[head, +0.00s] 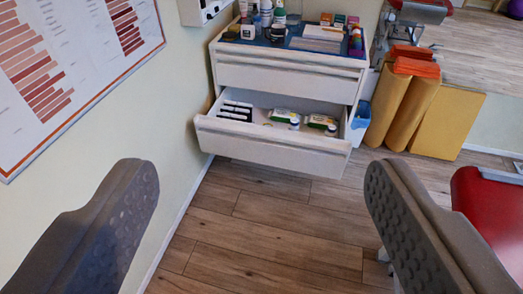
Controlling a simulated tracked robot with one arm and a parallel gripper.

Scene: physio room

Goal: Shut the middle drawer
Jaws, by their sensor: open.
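A white drawer cabinet (288,75) stands against the wall at the top middle of the head view. Below its shut top drawer, one drawer (270,145) is pulled well out, which I take for the middle one. Inside it lie dark-and-white items at the left, green-and-white boxes and small bottles. Anything lower on the cabinet is hidden behind this drawer front. My gripper (260,180) is open and empty. Its two dark padded fingers stand wide apart in the foreground, short of the drawer and not touching it.
Bottles, jars and a white stack (322,33) crowd the cabinet top. A blue bin (362,115) and orange-yellow rolls and blocks (447,122) stand to the right. A red padded seat (485,215) is at right. The wood floor (275,225) before the drawer is clear.

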